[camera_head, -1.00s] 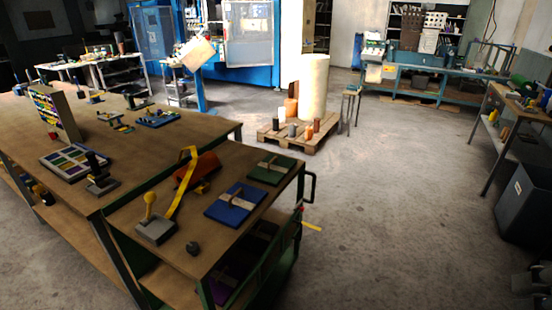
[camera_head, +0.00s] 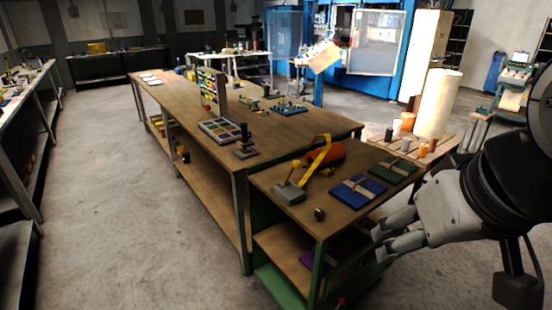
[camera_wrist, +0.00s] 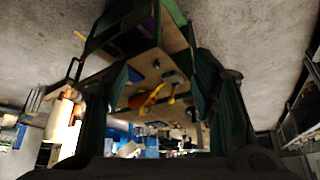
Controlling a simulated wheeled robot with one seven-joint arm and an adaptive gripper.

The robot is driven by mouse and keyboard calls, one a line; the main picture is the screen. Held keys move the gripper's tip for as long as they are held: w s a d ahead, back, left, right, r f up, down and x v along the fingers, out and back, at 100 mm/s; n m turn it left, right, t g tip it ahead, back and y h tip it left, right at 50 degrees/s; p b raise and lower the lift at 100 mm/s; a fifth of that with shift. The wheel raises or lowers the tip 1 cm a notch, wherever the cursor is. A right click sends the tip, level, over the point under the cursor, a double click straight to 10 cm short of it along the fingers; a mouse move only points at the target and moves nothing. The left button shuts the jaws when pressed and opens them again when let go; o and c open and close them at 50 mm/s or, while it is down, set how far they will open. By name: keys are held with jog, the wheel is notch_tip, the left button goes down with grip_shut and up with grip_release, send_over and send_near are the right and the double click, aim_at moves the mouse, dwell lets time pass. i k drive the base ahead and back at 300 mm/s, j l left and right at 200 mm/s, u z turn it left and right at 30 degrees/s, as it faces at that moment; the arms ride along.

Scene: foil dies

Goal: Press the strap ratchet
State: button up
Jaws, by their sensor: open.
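A yellow strap (camera_head: 316,154) runs over an orange-red roll (camera_head: 333,155) on the near end of the wooden bench. A small yellow piece, perhaps the ratchet (camera_head: 328,171), sits at the roll's front; its details are too small to tell. The strap also shows in the wrist view (camera_wrist: 153,96), between my fingers but farther off. My gripper (camera_head: 381,243) is open and empty, right of the bench's near end and apart from the strap. A grey block with a yellow-knobbed lever (camera_head: 289,193) stands left of the strap.
Blue (camera_head: 358,189) and green (camera_head: 392,170) mats with tied pieces lie right of the strap. A small dark lump (camera_head: 319,214) lies near the front edge. A black stamp-like tool (camera_head: 245,148) stands farther back. A pallet (camera_head: 440,147) with rolls stands behind. Floor at left is clear.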

aim_at(296, 164)
jog(key=i+l, duration=0.3)
jog(key=i, duration=0.2)
jog(key=i+l, duration=0.25)
jog(key=i, duration=0.25)
